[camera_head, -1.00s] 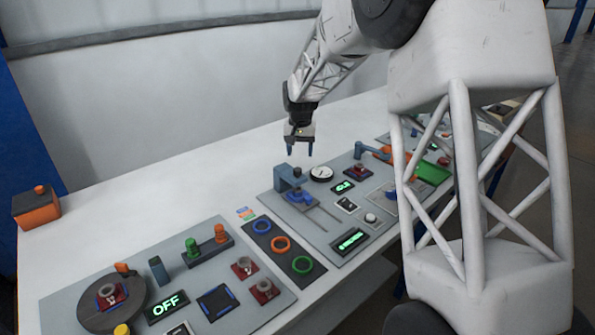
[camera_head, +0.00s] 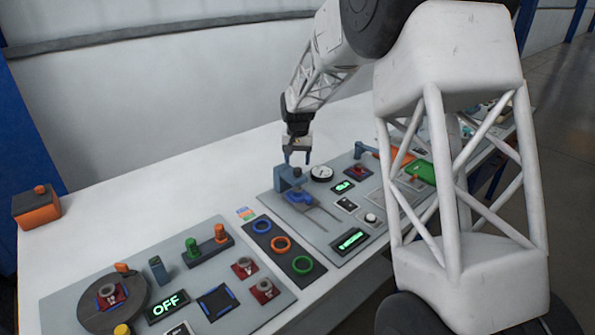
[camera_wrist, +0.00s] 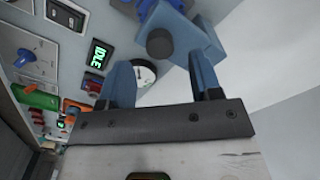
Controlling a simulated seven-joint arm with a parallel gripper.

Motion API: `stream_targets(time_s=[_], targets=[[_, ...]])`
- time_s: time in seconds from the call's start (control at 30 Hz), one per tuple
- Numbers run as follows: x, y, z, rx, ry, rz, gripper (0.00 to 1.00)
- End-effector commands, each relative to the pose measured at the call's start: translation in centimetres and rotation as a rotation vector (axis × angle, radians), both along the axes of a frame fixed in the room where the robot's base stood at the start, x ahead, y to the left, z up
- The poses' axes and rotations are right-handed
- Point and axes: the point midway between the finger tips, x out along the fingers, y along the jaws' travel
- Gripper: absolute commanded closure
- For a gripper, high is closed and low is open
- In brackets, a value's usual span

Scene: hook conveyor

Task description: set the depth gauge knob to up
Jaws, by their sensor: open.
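A round white dial gauge (camera_head: 322,173) with a dark rim lies on the grey panel; its edge shows in the wrist view (camera_wrist: 143,76). Left of it stands a blue-grey block (camera_head: 289,178) with a bright blue part (camera_head: 300,197) in front. In the wrist view the block (camera_wrist: 188,40) bears a dark round knob (camera_wrist: 160,42). I cannot tell for sure that this is the depth gauge knob, or how it is set. My gripper (camera_head: 298,161) is open and empty, pointing down just above the block. In the wrist view the knob appears between my fingers (camera_wrist: 162,78), apparently beyond their tips.
A lit display reading IDLE (camera_wrist: 98,53) is near the gauge. An orange lever (camera_head: 396,154) and a green part (camera_head: 421,172) lie to the right.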

Motion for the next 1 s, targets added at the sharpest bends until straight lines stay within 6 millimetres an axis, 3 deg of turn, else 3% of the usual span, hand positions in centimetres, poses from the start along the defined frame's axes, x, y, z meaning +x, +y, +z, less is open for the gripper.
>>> stream_targets(time_s=[0.4,0.8,0.83,1.0], targets=[[0.0,0.0,-4.4,0.000,0.000,0.000,0.42],[0.0,0.0,-4.9,0.000,-0.001,0.000,0.42],[0.0,0.0,-4.9,0.000,-0.001,0.000,0.43],[0.0,0.0,-4.9,0.000,-0.001,0.000,0.69]])
